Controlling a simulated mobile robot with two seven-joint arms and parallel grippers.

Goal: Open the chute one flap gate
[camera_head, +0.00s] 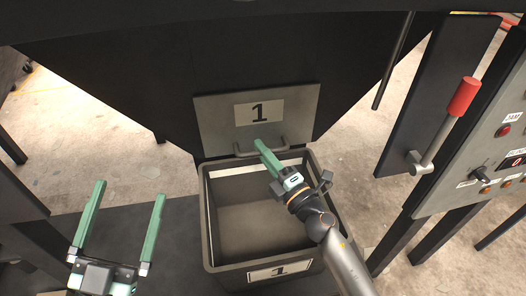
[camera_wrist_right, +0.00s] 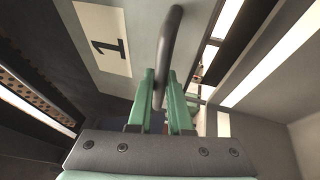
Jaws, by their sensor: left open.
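The chute one flap gate (camera_head: 300,105) is a grey panel with a "1" label on the dark chute front, and it looks closed. Its bar handle (camera_head: 240,153) runs along the lower edge. The handle (camera_wrist_right: 174,40) also shows in the right wrist view, passing between the green fingers. My right gripper (camera_head: 262,146) is at the handle, its fingers close together on either side of the bar, and it looks shut on it. The right gripper's fingers (camera_wrist_right: 163,90) show in the right wrist view too. My left gripper (camera_head: 128,192) is open and empty at lower left, away from the gate.
A grey bin (camera_head: 213,254) labelled "1" stands open and empty below the gate, under my right arm. A lever with a red grip (camera_head: 464,97) and a control panel (camera_head: 492,150) are at the right. Dark support legs stand on both sides.

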